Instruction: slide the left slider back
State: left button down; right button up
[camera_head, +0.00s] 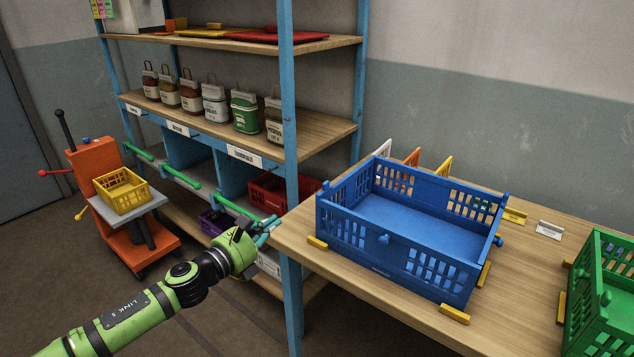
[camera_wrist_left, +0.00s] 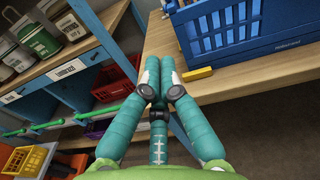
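I cannot tell for certain which part is the left slider. Green bars run along the lower shelf front: the leftmost bar (camera_head: 137,151), a middle bar (camera_head: 181,177) and a right bar (camera_head: 241,210). A green bar (camera_wrist_left: 115,90) also shows in the left wrist view. My left gripper (camera_head: 269,229) has teal fingers near the shelf post and the table's left corner, beside the right bar's near end. Its fingers (camera_wrist_left: 160,84) converge in the left wrist view. Nothing shows held; how far the tips are apart is unclear. My right gripper is out of view.
The wooden table (camera_head: 545,280) holds a blue crate (camera_head: 410,222) with yellow blocks (camera_head: 317,243) around it and a green crate (camera_head: 605,290). A blue shelf post (camera_head: 290,120) stands close to my gripper. An orange cart (camera_head: 92,190) carries a yellow basket (camera_head: 122,192).

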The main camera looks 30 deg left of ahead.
aim_at(324, 188)
pick_arm(q)
jog(key=w+d+r+m+p, duration=0.1)
jog(key=w+p, duration=0.3)
jog(key=w, duration=1)
jog(key=shift+w+d+r, duration=0.15)
jog(key=shift+d+r, duration=0.4)
jog(key=shift+w+b, duration=0.6)
jog(key=shift+w, duration=0.45)
